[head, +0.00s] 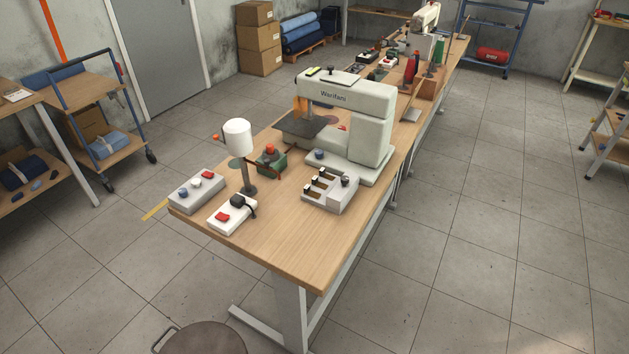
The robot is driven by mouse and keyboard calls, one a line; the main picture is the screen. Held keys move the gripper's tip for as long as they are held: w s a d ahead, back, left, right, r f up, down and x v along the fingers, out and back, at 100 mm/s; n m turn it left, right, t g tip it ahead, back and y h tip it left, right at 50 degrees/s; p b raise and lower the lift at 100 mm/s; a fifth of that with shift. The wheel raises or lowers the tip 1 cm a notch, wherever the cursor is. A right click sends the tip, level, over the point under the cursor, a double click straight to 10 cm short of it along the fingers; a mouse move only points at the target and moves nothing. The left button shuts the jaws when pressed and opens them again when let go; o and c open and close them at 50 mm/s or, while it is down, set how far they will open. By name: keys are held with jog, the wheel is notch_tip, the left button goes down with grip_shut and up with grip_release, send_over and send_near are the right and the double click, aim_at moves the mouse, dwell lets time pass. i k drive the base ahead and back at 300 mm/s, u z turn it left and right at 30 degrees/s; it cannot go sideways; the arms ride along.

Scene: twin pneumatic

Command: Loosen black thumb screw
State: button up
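A grey block (335,197) stands on the near part of the wooden table, in front of the sewing machine. It carries several small black-topped parts and a dark round knob (345,180) at its right. The pale sewing machine (370,137) stands just behind it, with small dark and yellow-green parts on its top. Which of these dark parts is the black thumb screw I cannot tell at this size. My gripper is not in view.
A white-topped post (238,135), a grey box with buttons (197,190) and a white box with a red switch (232,215) stand left on the wooden table (290,235). A round brown top (205,340) is on the floor side below. The floor at right is clear.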

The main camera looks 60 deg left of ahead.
aim_at(345, 180)
jog(key=u, duration=1.75)
jog(key=i, duration=0.9)
jog(key=u, duration=1.95)
